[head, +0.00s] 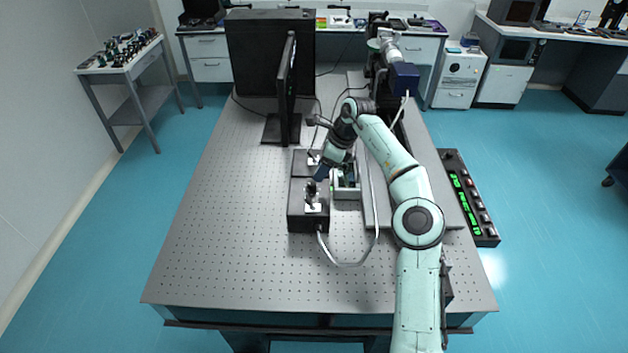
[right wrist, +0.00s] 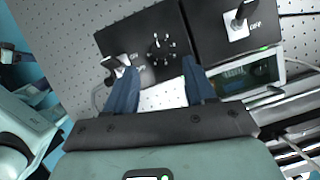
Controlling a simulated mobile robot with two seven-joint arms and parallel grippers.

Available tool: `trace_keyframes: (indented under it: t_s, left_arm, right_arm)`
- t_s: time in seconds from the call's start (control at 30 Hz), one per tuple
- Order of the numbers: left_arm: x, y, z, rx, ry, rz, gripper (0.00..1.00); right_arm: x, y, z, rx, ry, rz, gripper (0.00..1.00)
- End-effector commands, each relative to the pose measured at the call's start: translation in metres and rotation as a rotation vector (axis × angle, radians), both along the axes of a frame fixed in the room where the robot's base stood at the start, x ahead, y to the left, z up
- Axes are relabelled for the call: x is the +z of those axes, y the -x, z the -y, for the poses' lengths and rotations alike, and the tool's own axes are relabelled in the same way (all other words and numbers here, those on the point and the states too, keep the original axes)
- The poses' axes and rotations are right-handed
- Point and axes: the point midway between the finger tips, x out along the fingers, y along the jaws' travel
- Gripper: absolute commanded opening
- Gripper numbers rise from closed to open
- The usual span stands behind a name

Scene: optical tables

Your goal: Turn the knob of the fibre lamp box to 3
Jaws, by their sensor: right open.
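The fibre lamp box is a black box (head: 308,218) on the perforated table, and it fills the upper middle of the right wrist view (right wrist: 118,38). Its dark round knob (right wrist: 160,46) has a ring of white marks; the number it points to is too small to read. A toggle switch on a pale plate (right wrist: 118,65) sits left of the knob there. My right gripper (right wrist: 160,66) is open and empty, its blue fingers apart just below the knob in that view. In the head view it (head: 321,174) is at the box's far end, where the knob is hard to make out. My left gripper is out of view.
A second black box (right wrist: 206,42) with an OFF switch stands beside the lamp box. A grey cable (head: 348,264) loops from the lamp box. A monitor (head: 287,90) stands behind; the table's left side is clear.

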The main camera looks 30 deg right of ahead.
Motion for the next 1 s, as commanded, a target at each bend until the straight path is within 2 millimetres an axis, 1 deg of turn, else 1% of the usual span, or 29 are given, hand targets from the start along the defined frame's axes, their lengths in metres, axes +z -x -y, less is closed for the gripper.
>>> trace_keyframes:
  t_s: [0.03, 0.1, 0.3, 0.5, 0.73, 0.77, 0.8, 0.87, 0.9, 0.93, 1.0]
  left_arm:
    - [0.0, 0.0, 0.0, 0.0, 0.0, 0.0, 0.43]
    - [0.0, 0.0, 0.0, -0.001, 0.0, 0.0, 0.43]
    - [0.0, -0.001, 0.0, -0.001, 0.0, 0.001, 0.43]
    - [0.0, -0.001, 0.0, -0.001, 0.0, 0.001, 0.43]
    - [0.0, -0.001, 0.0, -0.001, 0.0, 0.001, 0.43]
    - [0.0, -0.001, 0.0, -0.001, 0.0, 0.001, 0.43]
    - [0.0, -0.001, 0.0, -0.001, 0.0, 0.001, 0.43]
    - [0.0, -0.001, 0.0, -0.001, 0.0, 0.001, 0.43]
    - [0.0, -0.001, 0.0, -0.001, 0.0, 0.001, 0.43]
    - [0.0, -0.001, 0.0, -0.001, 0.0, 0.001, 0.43]
    - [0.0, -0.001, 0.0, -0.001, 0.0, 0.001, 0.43]
  right_arm:
    - [-0.011, -0.002, -0.003, 0.003, 0.0, -0.003, 0.55]
    - [-0.024, -0.006, -0.008, 0.003, -0.001, -0.002, 0.55]
    - [-0.051, -0.014, -0.016, 0.001, 0.0, 0.0, 0.55]
    - [-0.06, -0.018, -0.019, 0.001, 0.002, 0.002, 0.55]
    - [-0.061, -0.018, -0.019, 0.001, 0.002, 0.002, 0.55]
    - [-0.061, -0.018, -0.019, 0.001, 0.002, 0.002, 0.51]
    - [-0.061, -0.018, -0.019, 0.001, 0.002, 0.002, 0.38]
    - [-0.061, -0.018, -0.019, 0.001, 0.002, 0.002, 0.19]
    - [-0.061, -0.018, -0.019, 0.001, 0.002, 0.002, 0.06]
    - [-0.061, -0.018, -0.019, 0.001, 0.002, 0.002, 0.0]
    - [-0.061, -0.018, -0.019, 0.0, 0.002, 0.002, 0.0]
